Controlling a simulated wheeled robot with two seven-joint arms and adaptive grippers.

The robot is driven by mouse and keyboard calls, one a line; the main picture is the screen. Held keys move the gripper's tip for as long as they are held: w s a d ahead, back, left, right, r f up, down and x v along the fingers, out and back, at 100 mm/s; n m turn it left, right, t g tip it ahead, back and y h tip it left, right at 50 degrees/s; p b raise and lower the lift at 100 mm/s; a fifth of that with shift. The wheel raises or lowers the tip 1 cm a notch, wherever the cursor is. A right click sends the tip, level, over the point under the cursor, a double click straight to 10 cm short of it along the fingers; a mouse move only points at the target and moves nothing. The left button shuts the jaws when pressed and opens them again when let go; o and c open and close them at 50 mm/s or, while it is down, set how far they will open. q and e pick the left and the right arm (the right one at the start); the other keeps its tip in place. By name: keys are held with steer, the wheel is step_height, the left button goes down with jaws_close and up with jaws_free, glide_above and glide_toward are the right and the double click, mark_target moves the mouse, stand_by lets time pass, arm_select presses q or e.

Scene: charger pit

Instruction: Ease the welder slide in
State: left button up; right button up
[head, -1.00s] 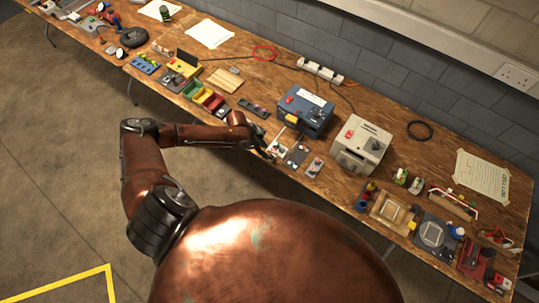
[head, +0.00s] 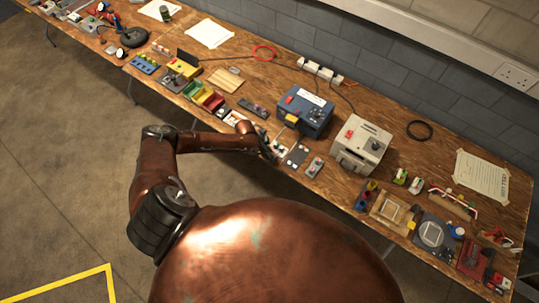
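A blue machine box (head: 305,112) with a red part and a yellow part on its near side stands mid-bench. A beige machine box (head: 361,143) with a dark knob stands to its right. I cannot tell from this view which one is the welder, and I cannot make out its slide. My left gripper (head: 269,151) is at the bench's front edge, just left of and in front of the blue box, beside a small white panel (head: 281,143). Its fingers are small and dark, so whether they are open or shut is unclear. My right gripper is not in view.
A dark switch plate (head: 297,156) and a grey one (head: 314,168) lie right of my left gripper. Left are a dark strip (head: 252,109) and coloured bins (head: 204,96). A cable runs behind the blue box to a power strip (head: 320,71).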

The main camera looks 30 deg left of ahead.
arm_select(q)
steer(key=shift+c, duration=0.7)
jaws_close()
